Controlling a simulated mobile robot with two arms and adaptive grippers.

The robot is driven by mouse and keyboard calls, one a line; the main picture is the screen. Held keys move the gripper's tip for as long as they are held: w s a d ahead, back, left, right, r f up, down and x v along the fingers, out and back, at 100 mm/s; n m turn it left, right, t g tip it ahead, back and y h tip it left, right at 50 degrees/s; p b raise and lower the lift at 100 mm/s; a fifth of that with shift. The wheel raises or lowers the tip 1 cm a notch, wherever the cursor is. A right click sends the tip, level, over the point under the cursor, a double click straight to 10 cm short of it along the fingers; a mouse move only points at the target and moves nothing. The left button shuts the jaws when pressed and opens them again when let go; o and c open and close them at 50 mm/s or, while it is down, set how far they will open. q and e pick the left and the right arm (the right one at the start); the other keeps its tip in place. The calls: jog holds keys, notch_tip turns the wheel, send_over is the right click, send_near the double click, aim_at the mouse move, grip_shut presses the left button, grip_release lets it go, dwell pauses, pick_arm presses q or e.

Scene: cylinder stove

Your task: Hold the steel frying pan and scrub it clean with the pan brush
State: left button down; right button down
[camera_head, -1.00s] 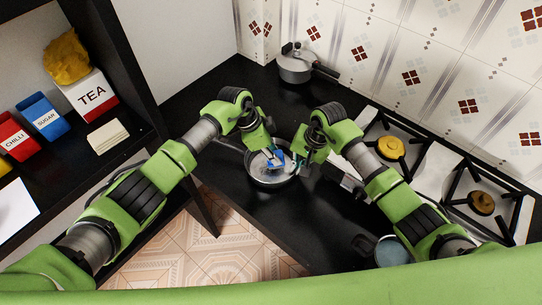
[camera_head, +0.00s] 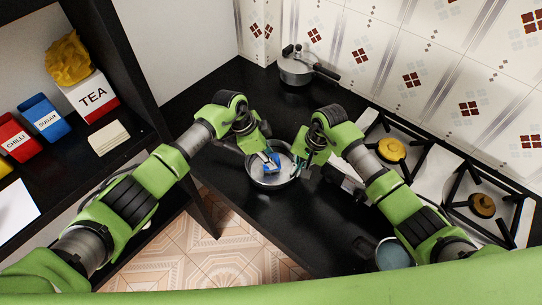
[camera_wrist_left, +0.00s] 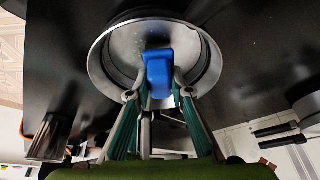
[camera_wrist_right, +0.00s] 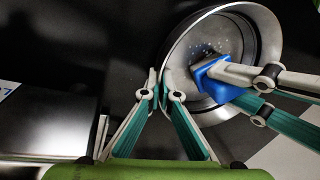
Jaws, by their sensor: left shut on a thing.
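The steel frying pan (camera_head: 285,176) rests on the black counter in the middle of the head view. My left gripper (camera_head: 268,158) is shut on the blue pan brush (camera_head: 271,165) and holds it inside the pan. The blue block also shows between the left fingers in the left wrist view (camera_wrist_left: 158,74). My right gripper (camera_wrist_right: 160,82) is at the pan's rim, its fingertips close together with the rim between them. In the right wrist view, small specks show on the pan floor (camera_wrist_right: 212,46). The brush's underside is hidden.
A steel pot with a dark handle (camera_head: 297,70) stands at the back corner. Gas burners (camera_head: 391,150) lie to the right. A second pan (camera_head: 392,252) is partly hidden near my right arm. A dark shelf with boxes (camera_head: 92,96) stands at the left.

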pick_arm(q)
jog(key=shift+s+a, duration=0.55)
jog(key=shift+s, duration=0.15)
jog(key=shift+s+a+r, duration=0.15)
jog(key=shift+s, duration=0.05)
notch_tip(320, 180, up, 8)
pick_arm(e)
jog(key=c, duration=2.8)
grip_release()
jog(key=o, duration=0.6)
